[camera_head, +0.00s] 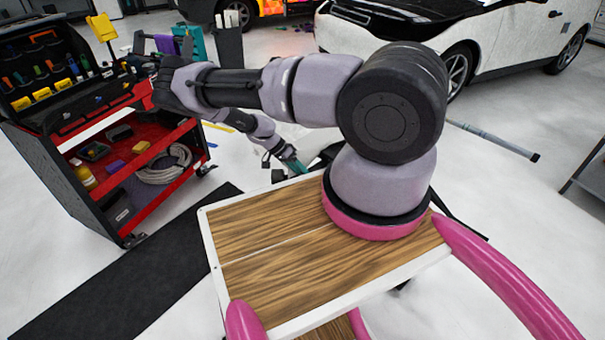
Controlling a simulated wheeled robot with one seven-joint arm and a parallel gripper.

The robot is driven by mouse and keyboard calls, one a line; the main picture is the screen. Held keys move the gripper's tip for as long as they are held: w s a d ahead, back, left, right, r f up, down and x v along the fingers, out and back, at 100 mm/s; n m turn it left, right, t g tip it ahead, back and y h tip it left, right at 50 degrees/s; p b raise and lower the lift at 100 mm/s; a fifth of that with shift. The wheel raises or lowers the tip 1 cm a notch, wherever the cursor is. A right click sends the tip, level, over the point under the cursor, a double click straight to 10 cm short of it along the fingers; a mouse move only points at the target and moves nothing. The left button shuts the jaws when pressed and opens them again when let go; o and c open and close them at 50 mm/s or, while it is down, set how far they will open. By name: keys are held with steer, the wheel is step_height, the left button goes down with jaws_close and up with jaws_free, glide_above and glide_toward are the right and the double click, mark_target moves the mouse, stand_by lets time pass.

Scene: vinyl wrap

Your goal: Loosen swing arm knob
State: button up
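My arm reaches left from its mount on the wooden top, bends at the elbow, and comes back down toward the middle. My gripper (292,163) is small and partly hidden beyond the wooden top's far edge. A green part shows at its end; I cannot tell whether it is a fingertip or something held. I cannot tell if the gripper is open or shut. I cannot make out a swing arm or its knob. Dark shapes lie just right of the gripper, mostly hidden behind my arm.
A red and black tool cart (135,160) with bottles, boxes and a coiled hose (168,164) stands at the left. A black floor mat (120,285) lies in front of it. A white car (480,40) is at the back right. A grey pole (495,140) lies on clear floor.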

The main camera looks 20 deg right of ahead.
steer(key=o, duration=1.4)
steer(key=shift+c, duration=0.2)
steer(key=v, duration=1)
steer(key=shift+w+a+r, duration=0.15)
steer(key=shift+a+r, duration=0.1)
